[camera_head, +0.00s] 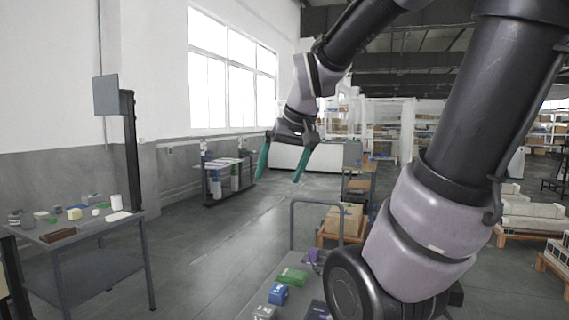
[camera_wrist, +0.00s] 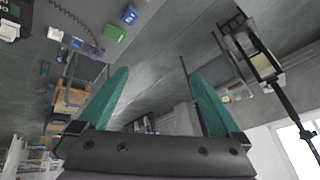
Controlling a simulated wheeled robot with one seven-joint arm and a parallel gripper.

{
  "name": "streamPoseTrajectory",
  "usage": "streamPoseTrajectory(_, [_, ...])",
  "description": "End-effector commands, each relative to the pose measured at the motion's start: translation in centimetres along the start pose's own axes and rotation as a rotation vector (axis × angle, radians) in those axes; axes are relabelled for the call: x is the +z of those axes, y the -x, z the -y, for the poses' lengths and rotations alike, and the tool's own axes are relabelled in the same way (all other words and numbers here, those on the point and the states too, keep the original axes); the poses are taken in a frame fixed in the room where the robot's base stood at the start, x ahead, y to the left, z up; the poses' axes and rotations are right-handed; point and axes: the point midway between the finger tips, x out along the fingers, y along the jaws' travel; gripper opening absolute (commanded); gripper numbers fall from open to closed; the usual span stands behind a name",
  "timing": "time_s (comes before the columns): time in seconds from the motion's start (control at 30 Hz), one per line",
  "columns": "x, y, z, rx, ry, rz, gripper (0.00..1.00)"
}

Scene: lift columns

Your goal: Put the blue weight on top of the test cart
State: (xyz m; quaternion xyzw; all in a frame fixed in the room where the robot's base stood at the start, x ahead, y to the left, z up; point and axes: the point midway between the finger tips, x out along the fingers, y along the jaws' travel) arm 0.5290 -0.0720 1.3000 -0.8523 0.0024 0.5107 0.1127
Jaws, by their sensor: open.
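A blue block-like item (camera_head: 278,294), likely the blue weight, sits on a grey surface (camera_head: 252,298) at the bottom of the head view. It also shows at the top of the wrist view (camera_wrist: 130,15). A green item (camera_head: 292,276) is just beyond it. A grey upright handle frame (camera_head: 316,202) rises at the far end of this surface; I cannot tell for sure whether this is the test cart. My gripper (camera_head: 280,180) is raised in the air, its teal fingers spread and empty, well apart from the blue item. The wrist view shows the gap between the fingers clear (camera_wrist: 160,75).
A dark table (camera_head: 100,232) with several small items and a post with a panel (camera_head: 106,95) stands at the left. A rack (camera_head: 228,180) is by the window. Boxes on a pallet (camera_head: 342,220) lie beyond the handle. Open floor lies between the tables.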

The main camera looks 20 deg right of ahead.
Motion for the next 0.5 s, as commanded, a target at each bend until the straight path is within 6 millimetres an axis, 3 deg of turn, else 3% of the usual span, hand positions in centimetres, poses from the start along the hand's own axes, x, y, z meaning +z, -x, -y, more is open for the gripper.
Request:
streamPoseTrajectory(0.1, [2.2,3.0,0.7,-0.045,-0.101,-0.058,1.0])
streamPoseTrajectory(0.2, [3.5,4.3,1.0,-0.071,-0.16,-0.081,1.0])
streamPoseTrajectory(0.5, [4.4,5.1,1.2,-0.091,-0.203,-0.093,1.0])
